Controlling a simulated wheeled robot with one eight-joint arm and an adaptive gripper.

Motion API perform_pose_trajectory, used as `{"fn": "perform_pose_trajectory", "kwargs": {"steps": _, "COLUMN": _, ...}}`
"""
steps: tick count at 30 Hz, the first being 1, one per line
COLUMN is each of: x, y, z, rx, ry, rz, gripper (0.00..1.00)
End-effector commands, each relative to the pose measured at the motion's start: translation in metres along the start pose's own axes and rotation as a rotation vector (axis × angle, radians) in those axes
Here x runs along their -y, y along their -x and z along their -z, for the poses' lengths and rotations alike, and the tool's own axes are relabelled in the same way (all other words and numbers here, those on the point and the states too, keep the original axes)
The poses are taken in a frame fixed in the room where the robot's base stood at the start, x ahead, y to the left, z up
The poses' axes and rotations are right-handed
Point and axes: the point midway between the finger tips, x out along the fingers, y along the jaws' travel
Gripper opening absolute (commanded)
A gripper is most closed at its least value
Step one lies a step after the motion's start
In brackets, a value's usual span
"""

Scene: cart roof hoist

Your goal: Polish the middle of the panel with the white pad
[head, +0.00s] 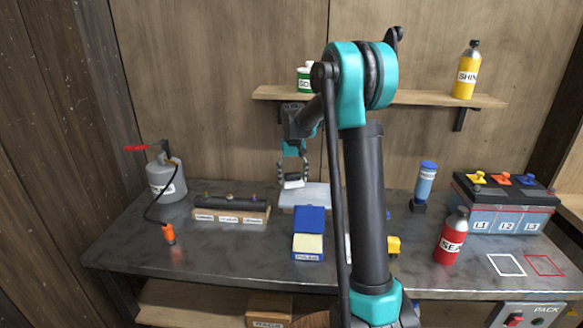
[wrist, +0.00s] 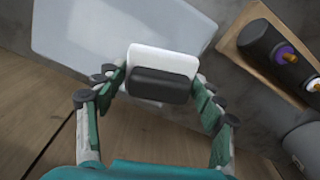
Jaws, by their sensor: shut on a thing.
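My gripper (head: 293,170) is shut on the white pad (head: 293,184), which shows below the fingers in the head view. In the wrist view the fingers (wrist: 158,88) grip the pad's dark handle (wrist: 160,86) from both sides, with the white pad body (wrist: 163,61) beyond it. The pale grey panel (head: 316,194) lies on the workbench near the wall. It also fills the upper left of the wrist view (wrist: 75,30). The pad is over the panel's left part in the head view. I cannot tell whether it touches the panel. My arm hides part of the panel's right side.
A block with a dark bar and coloured knobs (head: 231,216) stands just left of the panel. A blue open box (head: 308,245) is in front. A grey can (head: 165,179) is far left, a red bottle (head: 451,237) and a battery (head: 503,215) right. A shelf (head: 425,98) hangs above.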

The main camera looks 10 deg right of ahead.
Motion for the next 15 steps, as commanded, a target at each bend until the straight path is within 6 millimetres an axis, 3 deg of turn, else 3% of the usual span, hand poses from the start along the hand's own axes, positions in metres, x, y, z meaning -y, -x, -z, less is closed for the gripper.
{"fn": "perform_pose_trajectory", "kwargs": {"steps": 15, "x": -0.003, "y": 0.044, "z": -0.001, "rx": 0.0, "ry": -0.001, "rz": 0.0, "gripper": 0.41}}
